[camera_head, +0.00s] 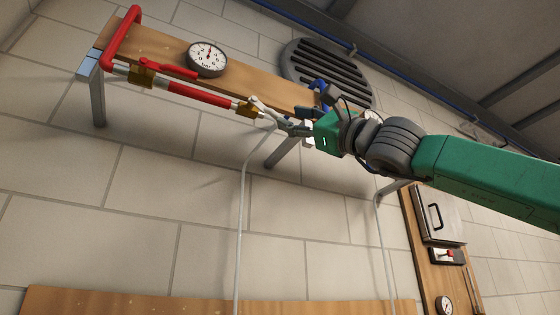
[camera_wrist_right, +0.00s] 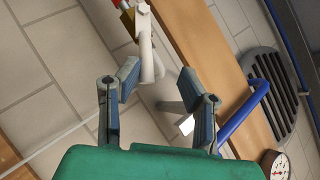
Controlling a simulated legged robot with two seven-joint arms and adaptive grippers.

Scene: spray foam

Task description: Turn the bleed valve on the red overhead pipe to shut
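The red pipe (camera_head: 200,95) runs along a wooden board high on the wall. A small brass valve (camera_head: 247,108) with a white lever (camera_head: 264,106) sits at its right end, close to my right gripper (camera_head: 284,124). In the right wrist view, my right gripper (camera_wrist_right: 159,74) has its two fingers spread apart. The white lever (camera_wrist_right: 147,45) shows just beyond the fingertips, nearer the left finger; I cannot tell whether they touch. Part of the brass valve (camera_wrist_right: 128,20) shows at the top. My left gripper is not in view.
A larger brass valve (camera_head: 141,76) with a red handle (camera_head: 172,70) is further left on the pipe. A round gauge (camera_head: 207,58), a dark vent grille (camera_head: 325,72) and a blue pipe (camera_head: 322,87) are nearby. A thin pale tube (camera_head: 240,210) hangs below.

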